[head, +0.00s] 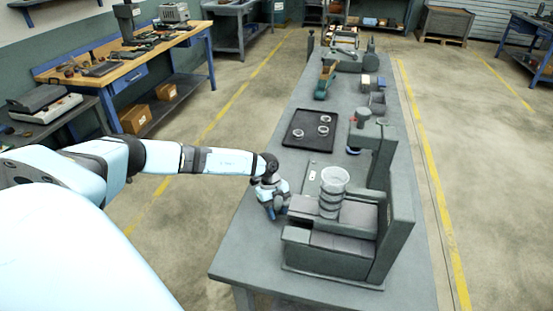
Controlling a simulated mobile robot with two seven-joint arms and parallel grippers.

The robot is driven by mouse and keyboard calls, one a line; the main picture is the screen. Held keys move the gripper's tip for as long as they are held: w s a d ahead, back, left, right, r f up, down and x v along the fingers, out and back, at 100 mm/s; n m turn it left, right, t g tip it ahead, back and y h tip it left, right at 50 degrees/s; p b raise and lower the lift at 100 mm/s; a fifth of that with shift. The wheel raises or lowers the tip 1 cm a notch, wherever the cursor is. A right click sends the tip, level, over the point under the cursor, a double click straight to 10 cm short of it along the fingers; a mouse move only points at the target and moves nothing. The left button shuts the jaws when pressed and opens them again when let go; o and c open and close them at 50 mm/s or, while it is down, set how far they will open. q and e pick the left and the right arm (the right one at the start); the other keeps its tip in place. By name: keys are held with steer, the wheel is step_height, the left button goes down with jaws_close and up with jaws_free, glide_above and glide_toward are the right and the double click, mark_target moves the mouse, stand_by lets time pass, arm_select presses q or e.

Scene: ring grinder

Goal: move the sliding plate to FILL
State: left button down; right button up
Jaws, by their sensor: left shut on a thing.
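The grey ring grinder (327,257) stands on the near part of the long grey bench, with a tall column at its right. A pale, ribbed round cup (331,192) stands upright on its top. The sliding plate (302,204) shows as a flat grey piece left of the cup; its outline is hard to make out. My left gripper (272,211) is shut at the plate's left end, low beside the grinder. The exact grip is too small to see. I cannot read a FILL mark. My right gripper is not in view.
A black tray (309,130) with several rings lies on the bench behind the grinder. Small grey bins (377,100) and other tools stand farther back. The bench's left edge (240,219) passes beneath my left arm. A wooden workbench (128,66) stands at the far left.

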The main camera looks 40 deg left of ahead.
arm_select(q)
steer(key=shift+s+d+f, duration=0.25)
steer(key=shift+d, duration=0.05)
steer(key=c, duration=1.1)
jaws_free()
steer(key=o, duration=0.4)
steer(key=shift+s, duration=0.1)
steer(key=shift+r, duration=0.1)
